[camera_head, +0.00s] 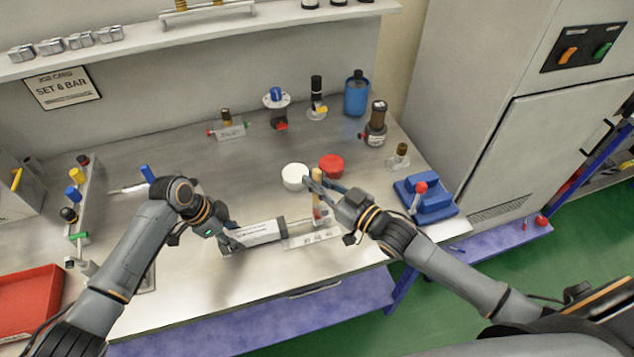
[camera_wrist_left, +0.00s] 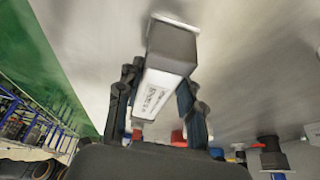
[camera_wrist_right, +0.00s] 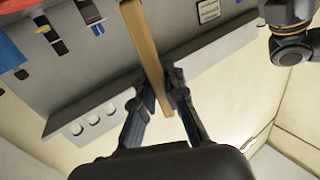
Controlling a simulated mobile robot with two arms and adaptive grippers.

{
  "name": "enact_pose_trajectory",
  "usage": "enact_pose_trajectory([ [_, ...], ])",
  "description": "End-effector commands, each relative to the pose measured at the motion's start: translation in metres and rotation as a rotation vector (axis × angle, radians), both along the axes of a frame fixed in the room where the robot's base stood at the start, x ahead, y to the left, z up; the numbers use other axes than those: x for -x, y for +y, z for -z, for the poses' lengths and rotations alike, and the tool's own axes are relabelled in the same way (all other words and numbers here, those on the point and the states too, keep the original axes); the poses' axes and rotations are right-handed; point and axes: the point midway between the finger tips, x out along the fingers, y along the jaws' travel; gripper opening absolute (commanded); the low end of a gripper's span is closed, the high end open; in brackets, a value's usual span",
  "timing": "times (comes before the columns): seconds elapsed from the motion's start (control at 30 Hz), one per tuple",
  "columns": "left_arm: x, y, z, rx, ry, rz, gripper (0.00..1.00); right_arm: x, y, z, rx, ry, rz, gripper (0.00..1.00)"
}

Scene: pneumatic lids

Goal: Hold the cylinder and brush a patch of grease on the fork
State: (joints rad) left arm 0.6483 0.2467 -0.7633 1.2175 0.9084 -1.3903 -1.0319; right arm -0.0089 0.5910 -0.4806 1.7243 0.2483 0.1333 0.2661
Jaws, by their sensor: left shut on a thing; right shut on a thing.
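The cylinder (camera_head: 262,231) is a grey body with a white printed label, lying level near the bench's front edge. My left gripper (camera_head: 228,240) is shut on its left part; it also shows in the left wrist view (camera_wrist_left: 158,88). A thin rod runs right from the cylinder to its right end, where the fork is too small to make out. My right gripper (camera_head: 318,186) is shut on the wooden handle of the brush (camera_wrist_right: 148,45). The brush (camera_head: 317,204) stands nearly upright, its lower end at the rod's right end. Whether it touches the fork is unclear.
A white round tin (camera_head: 295,176) and a red round piece (camera_head: 331,164) stand just behind the brush. A blue block with a red-knobbed lever (camera_head: 430,197) is at right. A red tray (camera_head: 28,297) is at left. Bottles and fittings line the back.

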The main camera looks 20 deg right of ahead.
Motion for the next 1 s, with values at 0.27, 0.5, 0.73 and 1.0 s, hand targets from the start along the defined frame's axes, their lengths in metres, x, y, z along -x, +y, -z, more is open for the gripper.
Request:
enact_pose_trajectory([
  [0.27, 0.0, 0.001, 0.001, -0.002, 0.0, -0.002, 0.1, -0.006, 0.0, 0.001, -0.001, 0.0, 0.0, 0.0],
  [0.5, 0.0, 0.001, 0.0, -0.001, -0.001, -0.001, 0.1, -0.006, 0.0, -0.001, 0.0, 0.0, 0.0, 0.0],
  [0.73, 0.0, 0.001, 0.0, -0.001, -0.001, -0.001, 0.1, -0.006, 0.0, -0.024, -0.002, -0.002, -0.001, 0.0],
  [1.0, 0.0, 0.001, 0.0, -0.001, -0.001, -0.001, 0.1, -0.006, 0.0, -0.051, -0.001, -0.003, 0.0, 0.0],
])
